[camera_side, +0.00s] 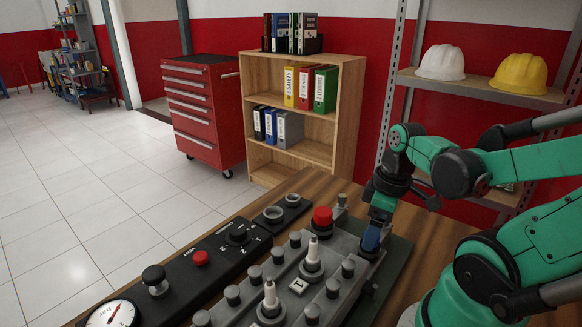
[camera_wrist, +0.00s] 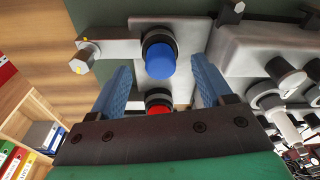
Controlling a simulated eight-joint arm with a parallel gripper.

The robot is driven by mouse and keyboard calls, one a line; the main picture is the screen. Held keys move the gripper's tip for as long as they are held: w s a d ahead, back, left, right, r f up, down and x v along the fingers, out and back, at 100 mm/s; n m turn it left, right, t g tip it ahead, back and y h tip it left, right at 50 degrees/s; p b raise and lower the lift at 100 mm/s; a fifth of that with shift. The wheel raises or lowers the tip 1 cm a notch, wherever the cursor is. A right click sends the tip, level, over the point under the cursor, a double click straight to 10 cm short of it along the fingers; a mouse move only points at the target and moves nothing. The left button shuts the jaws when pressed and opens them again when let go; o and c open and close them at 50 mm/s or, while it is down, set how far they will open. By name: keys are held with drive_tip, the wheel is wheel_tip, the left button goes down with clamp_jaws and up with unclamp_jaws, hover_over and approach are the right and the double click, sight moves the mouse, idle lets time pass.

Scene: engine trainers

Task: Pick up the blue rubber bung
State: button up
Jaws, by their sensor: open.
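The blue rubber bung (camera_wrist: 160,62) shows in the wrist view as a round blue cap in a dark collar on a grey metal bracket. It lies between the lines of my two blue fingers, near their tips. My gripper (camera_side: 371,240) is open, with a finger on either side of the bung and a gap to each. I cannot tell whether the fingertips reach down past its top. In the side view my gripper is low over the right of the engine block, and I cannot make out the bung there. A red bung (camera_wrist: 158,107) sits nearer the gripper body, partly hidden.
A black panel (camera_side: 215,262) with a gauge (camera_side: 112,314) lies left. Bare wooden tabletop (camera_side: 304,184) shows behind.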

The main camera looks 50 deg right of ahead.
drive_tip(key=shift+f, duration=0.4)
clamp_jaws()
drive_tip(key=shift+r, duration=0.15)
